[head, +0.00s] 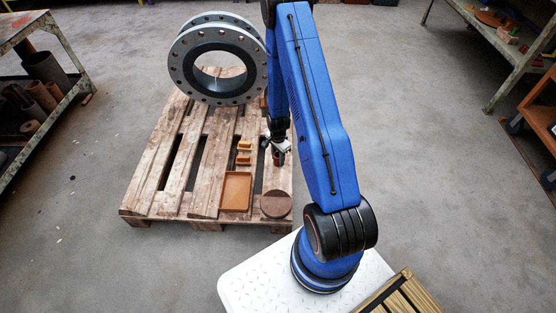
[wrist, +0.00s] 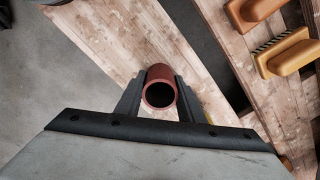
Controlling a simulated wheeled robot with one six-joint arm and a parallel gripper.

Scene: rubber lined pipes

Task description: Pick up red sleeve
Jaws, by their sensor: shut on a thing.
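The red sleeve (wrist: 160,74) is a short reddish-brown tube, its open end facing the camera in the wrist view. My gripper (wrist: 159,88) has its two dark fingers on either side of the sleeve and is shut on it. In the head view my gripper (head: 278,155) is over the right part of the wooden pallet, with a small bit of the red sleeve (head: 279,159) showing below it. I cannot tell from these views whether the sleeve touches the pallet.
A rack with pipes (head: 45,70) stands left, a workbench (head: 500,40) right.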

